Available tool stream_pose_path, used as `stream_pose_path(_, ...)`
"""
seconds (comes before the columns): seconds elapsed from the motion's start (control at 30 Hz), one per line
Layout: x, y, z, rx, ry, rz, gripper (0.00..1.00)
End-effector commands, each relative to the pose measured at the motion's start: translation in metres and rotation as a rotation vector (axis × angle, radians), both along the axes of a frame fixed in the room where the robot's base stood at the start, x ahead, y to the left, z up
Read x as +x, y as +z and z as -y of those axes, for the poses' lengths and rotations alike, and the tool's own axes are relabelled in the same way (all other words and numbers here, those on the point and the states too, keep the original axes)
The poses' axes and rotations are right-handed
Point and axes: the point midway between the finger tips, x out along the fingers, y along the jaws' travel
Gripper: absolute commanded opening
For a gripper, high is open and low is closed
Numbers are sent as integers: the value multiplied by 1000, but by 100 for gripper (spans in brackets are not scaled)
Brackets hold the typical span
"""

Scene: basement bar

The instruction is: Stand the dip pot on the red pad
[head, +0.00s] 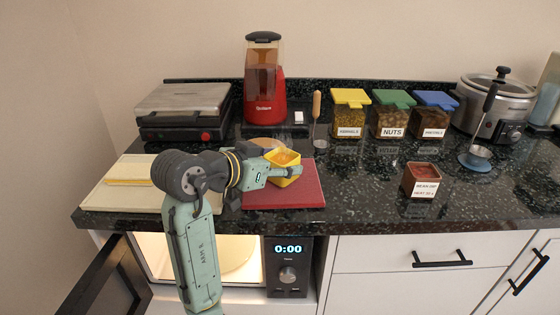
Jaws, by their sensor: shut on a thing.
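A square yellow dip pot (284,156) with orange contents is at my gripper (287,172), over the red pad (309,194). My gripper is shut on this pot, with its fingers partly in front of it. The pot looks slightly tilted; I cannot tell whether its base touches the pad. The red pad lies flat near the counter's front edge, partly covered by my arm. A second pot (409,180), dark red-brown with a white label, stands on the bare counter to the right.
A cutting board (97,196) lies left of my arm. Behind stand a grill press (184,108), a red blender (265,90), lidded jars (391,118) and a slow cooker (497,104). A ladle rests on a blue dish (471,163). Below, the microwave door (108,280) hangs open.

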Motion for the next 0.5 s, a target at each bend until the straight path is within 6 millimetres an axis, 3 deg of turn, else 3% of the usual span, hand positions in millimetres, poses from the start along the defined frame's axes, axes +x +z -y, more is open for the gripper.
stream_pose_path(0.37,0,-5,0,-1,0,2,11)
stream_pose_path(0.4,0,-5,0,0,0,1,52)
stream_pose_path(0.5,0,-4,0,1,0,1,58)
